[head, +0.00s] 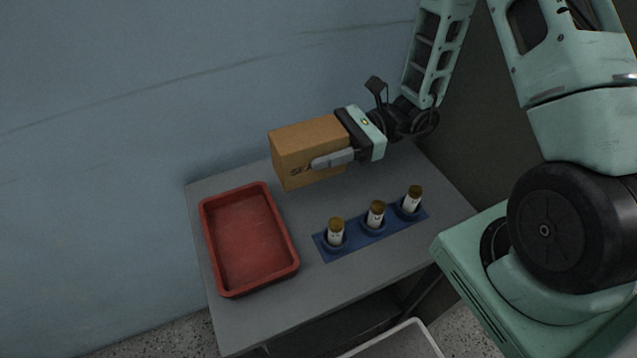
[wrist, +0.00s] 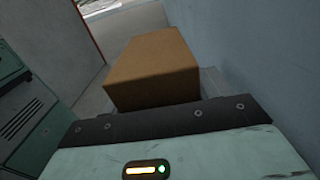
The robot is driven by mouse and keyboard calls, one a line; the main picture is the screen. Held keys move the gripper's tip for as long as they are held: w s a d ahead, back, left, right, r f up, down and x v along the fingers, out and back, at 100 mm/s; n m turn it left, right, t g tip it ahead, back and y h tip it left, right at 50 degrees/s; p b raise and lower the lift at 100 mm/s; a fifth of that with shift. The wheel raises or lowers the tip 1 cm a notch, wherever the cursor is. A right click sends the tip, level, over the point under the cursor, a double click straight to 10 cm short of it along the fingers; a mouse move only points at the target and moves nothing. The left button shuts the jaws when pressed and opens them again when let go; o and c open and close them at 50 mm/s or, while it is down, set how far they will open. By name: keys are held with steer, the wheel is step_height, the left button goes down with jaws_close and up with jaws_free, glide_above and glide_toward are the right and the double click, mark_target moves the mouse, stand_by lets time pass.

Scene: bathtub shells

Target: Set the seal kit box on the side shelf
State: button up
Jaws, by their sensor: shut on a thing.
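The seal kit box is a brown cardboard box (head: 308,142) with dark lettering partly showing on its front face. My gripper (head: 335,158) is shut on it from the right side, and one finger lies across the lettered face. The box is at the back of the grey table (head: 340,280), near the blue wall, and seems held above the top; I cannot tell the exact gap. In the wrist view the box (wrist: 152,68) sticks out straight ahead of the gripper. Which surface is the side shelf is not marked in view.
A red tray (head: 205,240), empty, lies on the table's left part. A blue strip (head: 355,240) with three brown-capped bottles (head: 375,214) stands in front of the gripper. A pale bin (head: 405,342) stands on the floor at the front. The table's front middle is clear.

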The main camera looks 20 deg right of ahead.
step_height(320, 180, down, 10)
steer(key=shift+w+r, duration=0.1)
stand_by(0.4)
steer(key=o, duration=1.2)
